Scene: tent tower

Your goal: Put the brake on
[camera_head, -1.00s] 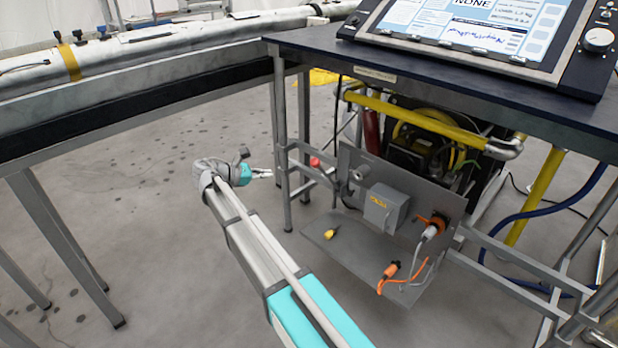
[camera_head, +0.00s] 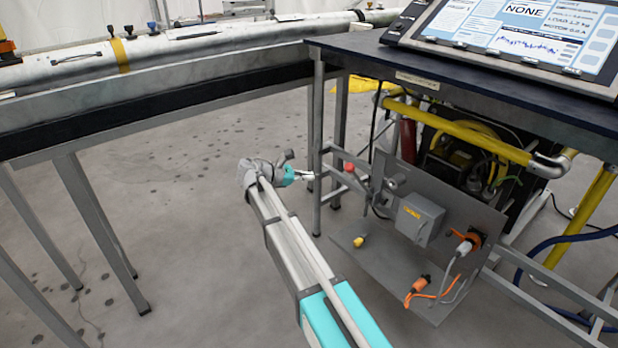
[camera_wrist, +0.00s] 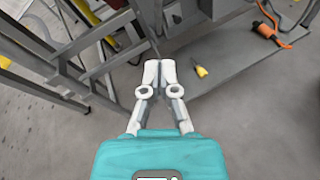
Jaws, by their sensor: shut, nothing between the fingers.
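A lever with a red knob (camera_head: 349,168) shows at the left of the panel under the dark table; I take it as the likely brake, but no label is readable. My gripper (camera_head: 311,176) is shut and empty, to the left of the red knob and apart from it, close to the table's front leg. In the wrist view my gripper's fingertips (camera_wrist: 160,66) are together above the floor, with grey frame bars to their left. I cannot make out the red knob clearly in the wrist view.
A grey box (camera_head: 417,220) is fixed to the upright panel. A yellow piece (camera_head: 359,241) and an orange plug with cable (camera_head: 421,284) lie on the lower plate. The table leg (camera_head: 318,145) stands beside my gripper. Open floor (camera_head: 190,260) lies to the left.

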